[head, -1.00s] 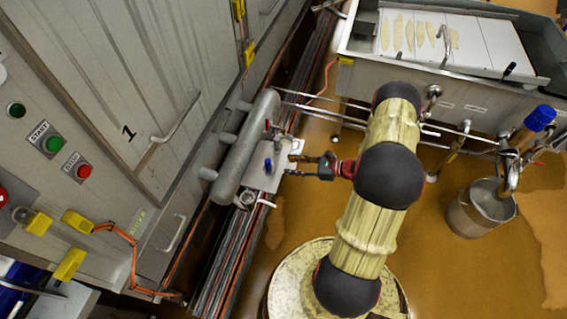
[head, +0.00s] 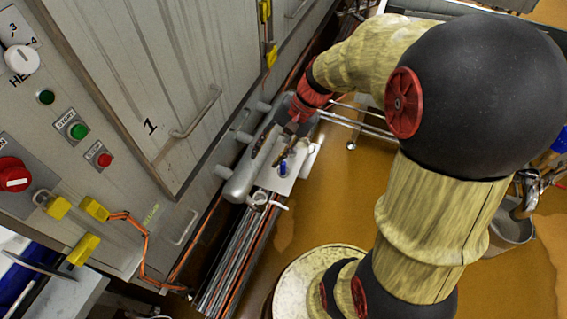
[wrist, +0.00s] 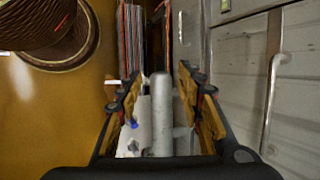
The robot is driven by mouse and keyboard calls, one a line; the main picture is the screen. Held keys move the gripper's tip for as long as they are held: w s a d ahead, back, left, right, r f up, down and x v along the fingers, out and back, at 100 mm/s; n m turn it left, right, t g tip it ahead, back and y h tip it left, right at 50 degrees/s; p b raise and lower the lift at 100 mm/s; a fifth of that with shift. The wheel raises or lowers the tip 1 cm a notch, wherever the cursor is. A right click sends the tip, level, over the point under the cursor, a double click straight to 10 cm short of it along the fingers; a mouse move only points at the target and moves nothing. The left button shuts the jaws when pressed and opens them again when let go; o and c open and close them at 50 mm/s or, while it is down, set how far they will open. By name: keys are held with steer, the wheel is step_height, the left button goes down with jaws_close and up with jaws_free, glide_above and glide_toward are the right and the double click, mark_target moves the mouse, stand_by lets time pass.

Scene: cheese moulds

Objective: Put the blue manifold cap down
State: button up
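The small blue manifold cap (head: 283,168) sits on the pale plate (head: 276,182) beside the grey cylindrical manifold (head: 238,184). The cap also shows as a blue spot in the wrist view (wrist: 134,124), close to the left finger. Whether a finger touches the cap or the cylinder cannot be told.
A grey cabinet wall (head: 110,90) with a handle (head: 196,112) and buttons stands left of the manifold. Thin pipes (head: 350,118) run off to its right. A metal bucket (head: 510,228) shows partly behind my arm. Orange floor (head: 330,200) lies open right of the plate.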

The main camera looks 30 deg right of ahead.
steer(key=s+a+r+n+t+h, duration=0.3)
steer(key=s+r+n, duration=0.6)
steer(key=s+r, duration=0.3)
steer(key=t+h, duration=0.1)
steer(key=h, duration=0.1)
steer(key=shift+s+r+h, duration=0.3)
steer(key=shift+s+h, duration=0.1)
steer(key=shift+d, duration=0.15)
